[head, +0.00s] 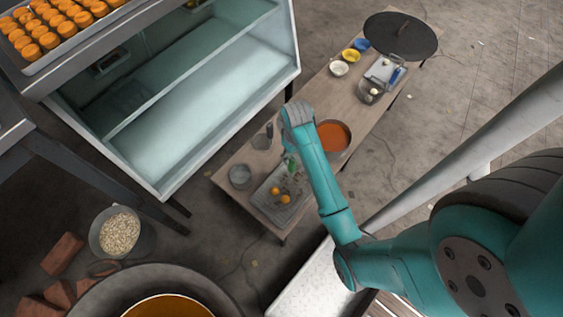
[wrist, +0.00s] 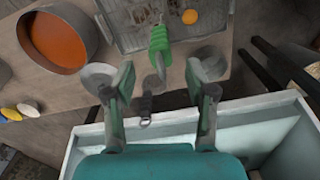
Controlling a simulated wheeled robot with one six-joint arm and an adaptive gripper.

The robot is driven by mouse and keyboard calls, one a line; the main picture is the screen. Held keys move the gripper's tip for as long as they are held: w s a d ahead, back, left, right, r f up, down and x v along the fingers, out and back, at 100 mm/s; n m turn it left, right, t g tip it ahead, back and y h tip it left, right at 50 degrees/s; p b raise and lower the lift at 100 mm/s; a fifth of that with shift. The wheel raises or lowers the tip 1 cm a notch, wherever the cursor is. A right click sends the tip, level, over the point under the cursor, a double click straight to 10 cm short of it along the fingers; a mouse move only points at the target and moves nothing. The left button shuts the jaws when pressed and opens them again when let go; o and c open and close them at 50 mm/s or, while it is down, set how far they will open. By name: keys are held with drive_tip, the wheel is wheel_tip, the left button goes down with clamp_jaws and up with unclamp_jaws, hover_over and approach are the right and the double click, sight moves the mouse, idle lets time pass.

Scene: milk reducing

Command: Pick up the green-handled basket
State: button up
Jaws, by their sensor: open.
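A bright green handle (wrist: 160,38) shows in the wrist view at the upper middle, with a narrow grey part below it. In the head view the green handle (head: 292,163) shows small, just left of my arm, beside a grey tray (head: 258,196). I cannot make out a basket body under the handle. My gripper (wrist: 157,76) is open and empty, its fingers spread to either side below the handle and apart from it. In the head view my gripper (head: 297,112) is over the low wooden table.
The wooden table (head: 226,170) holds a pot of orange liquid (head: 333,135), a grey pot (head: 240,176) and small bowls. The tray carries orange pieces. A pale open cabinet (head: 205,100) stands close left of my gripper. A bowl of pale grains (head: 119,231) is on the floor.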

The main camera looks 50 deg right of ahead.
sight(293, 161)
drive_tip(key=shift+s+f, duration=0.1)
drive_tip(key=shift+f, duration=2.6)
clamp_jaws()
